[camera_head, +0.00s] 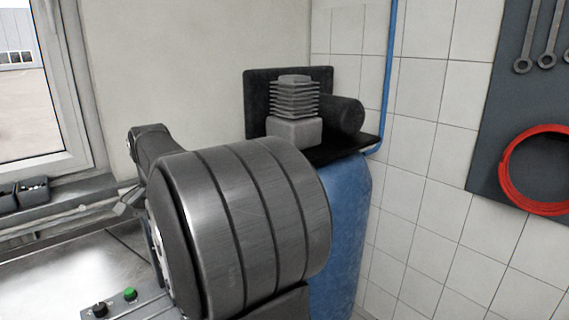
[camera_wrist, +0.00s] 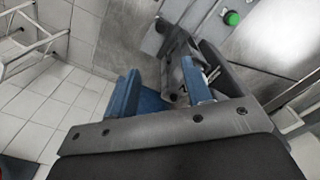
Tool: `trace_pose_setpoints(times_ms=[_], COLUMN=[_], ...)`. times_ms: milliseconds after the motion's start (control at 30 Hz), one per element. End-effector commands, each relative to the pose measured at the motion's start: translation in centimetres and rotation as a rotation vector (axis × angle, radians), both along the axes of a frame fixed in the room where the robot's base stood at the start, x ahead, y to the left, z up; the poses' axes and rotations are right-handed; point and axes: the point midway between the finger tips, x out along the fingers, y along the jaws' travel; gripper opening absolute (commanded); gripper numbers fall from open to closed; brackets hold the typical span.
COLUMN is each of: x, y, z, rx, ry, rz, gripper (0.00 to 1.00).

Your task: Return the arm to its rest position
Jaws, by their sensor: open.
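My gripper (camera_wrist: 160,72) shows in the wrist view with its two blue fingers apart and nothing clearly held between them. A dark grey mechanism lies beyond the fingertips; I cannot tell whether the fingers touch it. In the head view the gripper cannot be made out clearly; a large dark drum with grooves (camera_head: 245,220) fills the middle and hides what is behind it. A black jointed part (camera_head: 155,145) shows behind the drum's upper left.
A panel with a green button (camera_head: 130,294) and a black knob stands at the lower left; the green button also shows in the wrist view (camera_wrist: 231,18). A blue tank (camera_head: 343,230) with a finned compressor (camera_head: 294,100) stands behind. A red hose coil (camera_head: 535,170) hangs right.

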Motion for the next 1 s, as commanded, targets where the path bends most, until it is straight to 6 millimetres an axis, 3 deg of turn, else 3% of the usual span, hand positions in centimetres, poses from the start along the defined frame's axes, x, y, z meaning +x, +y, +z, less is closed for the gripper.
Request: trace_pose_setpoints(times_ms=[700,1000], x=[-0.1,-0.1], y=[0.0,0.1], z=[-13.5,-16.4], rx=[-0.002,0.0], ry=[0.005,0.004], rz=[0.001,0.001], gripper=[0.45,0.45])
